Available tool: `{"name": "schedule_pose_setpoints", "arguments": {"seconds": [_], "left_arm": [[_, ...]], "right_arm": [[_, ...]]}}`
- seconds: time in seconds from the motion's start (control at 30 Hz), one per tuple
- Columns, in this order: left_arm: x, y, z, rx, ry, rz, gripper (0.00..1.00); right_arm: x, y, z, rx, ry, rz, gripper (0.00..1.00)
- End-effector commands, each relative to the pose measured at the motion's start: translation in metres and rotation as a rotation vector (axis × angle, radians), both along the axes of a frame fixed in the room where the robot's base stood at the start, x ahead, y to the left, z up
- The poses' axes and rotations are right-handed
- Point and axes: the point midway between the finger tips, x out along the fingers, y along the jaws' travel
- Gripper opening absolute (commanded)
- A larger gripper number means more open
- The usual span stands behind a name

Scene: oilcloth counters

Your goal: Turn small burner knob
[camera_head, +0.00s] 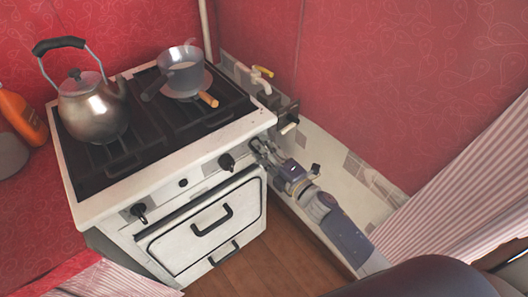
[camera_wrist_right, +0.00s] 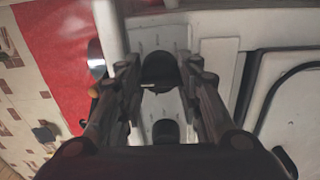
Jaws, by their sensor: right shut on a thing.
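The white stove (camera_head: 240,137) has a front panel with dark knobs. One knob (camera_head: 138,212) is at the left, a smaller one (camera_head: 183,183) is in the middle, and another (camera_head: 227,162) is to their right. My right gripper (camera_head: 260,148) is at the panel's right end and hides what is there in the head view. In the right wrist view, a dark knob (camera_wrist_right: 160,68) sits between the fingers of my right gripper (camera_wrist_right: 161,76), which is shut on it. Its pointer direction cannot be told. My left gripper is not in view.
A metal kettle (camera_head: 92,108) and a pot (camera_head: 181,72) stand on the cooktop. The oven door has a dark handle (camera_head: 212,220). A tiled ledge (camera_head: 335,163) and a red wall (camera_head: 400,70) are to the right. An orange bottle (camera_head: 22,117) stands at the left.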

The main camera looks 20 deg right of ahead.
Motion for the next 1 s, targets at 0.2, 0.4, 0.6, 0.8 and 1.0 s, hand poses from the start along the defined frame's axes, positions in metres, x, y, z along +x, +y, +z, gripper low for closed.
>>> {"name": "schedule_pose_setpoints", "arguments": {"seconds": [0.2, 0.4, 0.6, 0.8, 1.0], "left_arm": [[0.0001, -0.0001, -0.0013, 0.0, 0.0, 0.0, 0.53], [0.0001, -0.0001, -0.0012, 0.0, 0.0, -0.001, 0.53], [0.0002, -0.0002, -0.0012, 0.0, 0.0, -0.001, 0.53], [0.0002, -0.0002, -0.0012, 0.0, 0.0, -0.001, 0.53], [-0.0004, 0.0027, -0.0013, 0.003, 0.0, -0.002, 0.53]], "right_arm": [[-0.0001, 0.0004, 0.0, -0.028, -0.01, 0.001, 0.09], [-0.0001, 0.0003, 0.0001, -0.032, -0.012, 0.001, 0.09], [-0.0001, 0.0003, -0.0001, -0.032, -0.012, 0.001, 0.37], [-0.0001, 0.0002, -0.0001, -0.031, -0.011, 0.001, 0.53], [-0.0004, 0.0001, -0.0002, -0.03, -0.011, 0.0, 0.53]]}}
